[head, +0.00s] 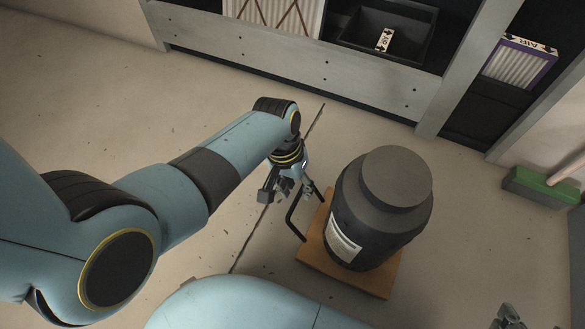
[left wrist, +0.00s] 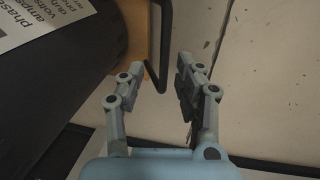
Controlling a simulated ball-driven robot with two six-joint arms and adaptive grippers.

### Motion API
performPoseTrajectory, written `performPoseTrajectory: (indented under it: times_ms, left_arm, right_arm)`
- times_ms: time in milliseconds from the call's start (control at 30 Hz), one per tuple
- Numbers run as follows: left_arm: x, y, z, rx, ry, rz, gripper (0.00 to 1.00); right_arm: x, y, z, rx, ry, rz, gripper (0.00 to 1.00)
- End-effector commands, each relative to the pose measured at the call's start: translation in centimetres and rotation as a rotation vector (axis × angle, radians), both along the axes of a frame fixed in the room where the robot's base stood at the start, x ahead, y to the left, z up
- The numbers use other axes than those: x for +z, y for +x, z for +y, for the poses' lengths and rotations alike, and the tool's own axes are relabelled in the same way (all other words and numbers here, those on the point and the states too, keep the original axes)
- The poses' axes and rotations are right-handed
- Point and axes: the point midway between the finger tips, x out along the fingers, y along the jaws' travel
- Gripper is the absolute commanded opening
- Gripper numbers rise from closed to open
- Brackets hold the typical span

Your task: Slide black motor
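The black motor (head: 378,215) is a dark upright cylinder with a grey cap and a white label. It stands on an orange-brown board (head: 345,279) on the floor. A bent black handle (head: 296,215) rises at the board's left side. My left gripper (head: 284,192) is beside the handle, left of the motor. In the left wrist view my left gripper (left wrist: 160,75) is open, and the handle (left wrist: 161,50) shows between and just beyond its fingertips. I cannot tell if they touch. The motor (left wrist: 65,75) fills the upper left there. My right gripper (head: 508,318) shows only partly at the bottom right edge.
A rack with a grey metal base (head: 290,65) runs along the back, with a dark bin (head: 390,30) and a pleated air filter (head: 519,62) in it. A green broom head (head: 541,188) lies at the right. The floor around the board is mostly clear.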

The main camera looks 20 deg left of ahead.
Motion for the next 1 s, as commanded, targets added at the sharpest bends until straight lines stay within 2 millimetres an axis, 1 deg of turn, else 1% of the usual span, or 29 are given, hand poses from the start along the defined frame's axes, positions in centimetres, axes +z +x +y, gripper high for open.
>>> performPoseTrajectory:
  times_ms: [100,300,433,600,1000]
  left_arm:
    - [2.4,0.0,0.4,0.001,-0.001,-0.003,0.34]
    - [6.5,0.1,1.1,0.001,-0.002,-0.003,0.34]
    - [8.2,0.1,1.4,0.000,-0.002,-0.001,0.34]
    - [9.1,0.0,1.6,0.000,-0.002,0.000,0.34]
    - [9.1,0.1,1.6,0.000,-0.002,0.001,0.34]
  right_arm:
    - [0.0,0.0,0.0,0.000,0.000,0.000,0.58]
    - [0.0,0.0,0.0,0.000,0.000,0.000,0.58]
    - [0.0,0.0,0.0,0.000,0.000,0.000,0.58]
    - [0.0,0.0,0.0,0.000,0.000,0.000,0.58]
    - [0.0,0.0,0.0,-0.001,0.001,0.000,0.58]
